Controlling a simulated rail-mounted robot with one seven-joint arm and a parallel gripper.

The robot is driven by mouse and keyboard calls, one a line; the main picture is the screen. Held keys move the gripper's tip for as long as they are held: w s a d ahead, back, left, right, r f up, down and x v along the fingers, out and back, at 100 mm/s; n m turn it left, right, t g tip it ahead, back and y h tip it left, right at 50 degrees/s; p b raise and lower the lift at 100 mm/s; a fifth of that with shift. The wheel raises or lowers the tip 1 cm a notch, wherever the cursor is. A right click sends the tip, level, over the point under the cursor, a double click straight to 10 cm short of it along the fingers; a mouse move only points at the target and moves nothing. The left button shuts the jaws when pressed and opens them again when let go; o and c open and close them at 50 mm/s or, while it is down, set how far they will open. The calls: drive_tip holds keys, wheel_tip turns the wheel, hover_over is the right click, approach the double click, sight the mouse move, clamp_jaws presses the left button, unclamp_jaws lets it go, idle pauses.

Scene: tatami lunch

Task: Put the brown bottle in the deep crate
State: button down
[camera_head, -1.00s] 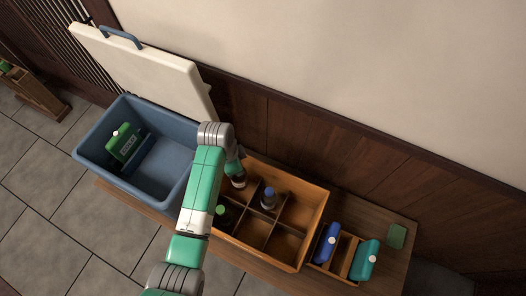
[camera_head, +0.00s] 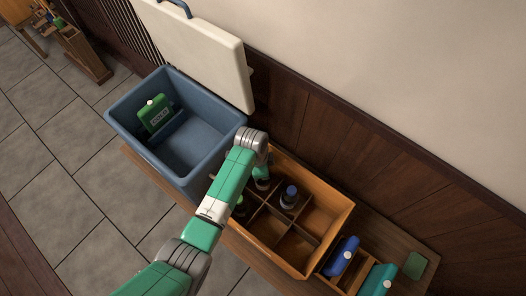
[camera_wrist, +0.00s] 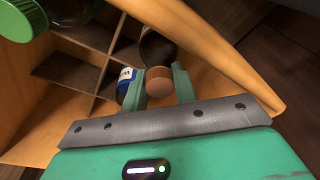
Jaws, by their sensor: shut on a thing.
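The brown bottle (camera_wrist: 154,46) is dark with a copper cap, and my gripper (camera_wrist: 160,87) is shut on it at the cap end. In the head view my gripper (camera_head: 262,174) is at the back left of the deep wooden crate (camera_head: 332,196), which is divided into compartments. The bottle is mostly hidden there by my arm. In the wrist view the bottle is beside the crate's orange-brown wall, but I cannot tell how far down in a compartment it is. A blue-capped bottle (camera_head: 289,196) and a green-capped bottle (camera_head: 240,207) stand in other compartments.
A blue bin (camera_head: 205,167) with its pale lid (camera_head: 200,45) raised stands left of the crate, holding a green pack (camera_head: 155,115). A small caddy at the right holds blue (camera_head: 341,256) and teal (camera_head: 378,280) containers. The wall is close behind.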

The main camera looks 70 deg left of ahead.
drive_tip(key=c, duration=1.1)
unclamp_jaws()
drive_tip(key=shift+f, duration=0.1)
wheel_tip(320, 180, up, 12)
drive_tip(key=s+p, duration=0.1)
drive_tip(key=p, duration=0.4)
drive_tip(key=shift+s+a, duration=0.2)
drive_tip(key=shift+s, duration=0.15)
